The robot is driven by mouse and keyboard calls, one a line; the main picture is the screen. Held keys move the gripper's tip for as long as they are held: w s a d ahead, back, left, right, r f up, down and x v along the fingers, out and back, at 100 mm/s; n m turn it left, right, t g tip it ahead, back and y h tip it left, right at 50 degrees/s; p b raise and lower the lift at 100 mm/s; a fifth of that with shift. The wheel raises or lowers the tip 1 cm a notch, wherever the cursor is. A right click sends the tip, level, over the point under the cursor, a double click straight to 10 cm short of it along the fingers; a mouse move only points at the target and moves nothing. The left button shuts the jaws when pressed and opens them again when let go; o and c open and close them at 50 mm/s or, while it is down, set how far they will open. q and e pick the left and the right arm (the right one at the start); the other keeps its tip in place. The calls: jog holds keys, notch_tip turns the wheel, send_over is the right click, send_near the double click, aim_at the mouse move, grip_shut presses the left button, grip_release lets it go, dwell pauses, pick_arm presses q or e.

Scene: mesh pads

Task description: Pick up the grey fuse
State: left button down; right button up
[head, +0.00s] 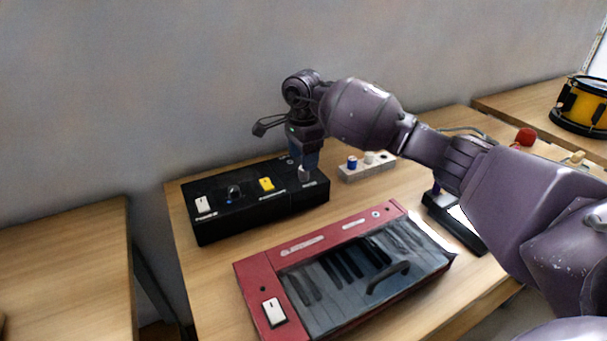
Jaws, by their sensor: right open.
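A pale grey peg (369,157), which may be the grey fuse, stands in a light block (367,172) behind the keyboard, beside a blue and white peg (352,162). My right gripper (304,168) points down over the right end of a black box (250,213), left of that block. It is open. A small light grey piece (304,174) shows at its fingertips; I cannot tell whether it is a fuse, a switch on the box or part of the fingers. My left gripper is not in view.
The black box carries a white switch (203,204), a dark knob (234,192) and a yellow switch (266,184). A red keyboard (252,270) lies in front. A dark device (455,222) sits right, under my arm. A yellow drum (580,101) stands on another table.

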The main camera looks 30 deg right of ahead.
aim_at(304, 176)
notch_tip(304, 176, down, 4)
jog(key=shift+s+f, duration=0.1)
jog(key=shift+s, duration=0.05)
jog(key=shift+c, duration=0.8)
jog(key=c, duration=0.9)
jog(key=shift+o, duration=0.2)
jog(key=shift+r, duration=0.25)
